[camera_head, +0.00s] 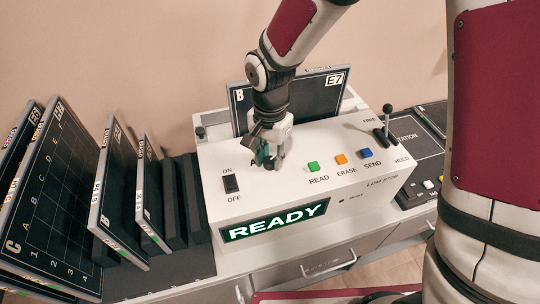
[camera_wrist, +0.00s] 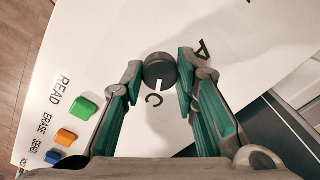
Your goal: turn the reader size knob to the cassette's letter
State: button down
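In the head view my gripper (camera_head: 271,161) hides the knob on the white reader (camera_head: 300,190). The cassette (camera_head: 315,97), a dark panel marked B and E7, stands at the reader's back.
The reader carries an ON/OFF switch (camera_head: 231,183), green READ (camera_head: 313,166), orange ERASE (camera_head: 341,159) and blue SEND (camera_head: 366,154) buttons, and a lever (camera_head: 386,120) at right. Its display (camera_head: 275,220) says READY. Several panels, one marked C (camera_head: 50,190), stand in a rack at left.

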aim_at(270, 160)
jog(key=shift+n, duration=0.3)
jog(key=n, duration=0.5)
jog(key=shift+n, duration=0.3)
jog(key=n, duration=0.5)
jog(key=shift+w+n+p, duration=0.1)
jog(key=shift+n+p, duration=0.2)
jog(key=shift+p, duration=0.05)
jog(key=c, duration=1.2)
grip_release()
jog(key=shift+c, duration=0.2)
jog(key=shift+r, duration=0.1)
notch_tip(270, 160, up, 12)
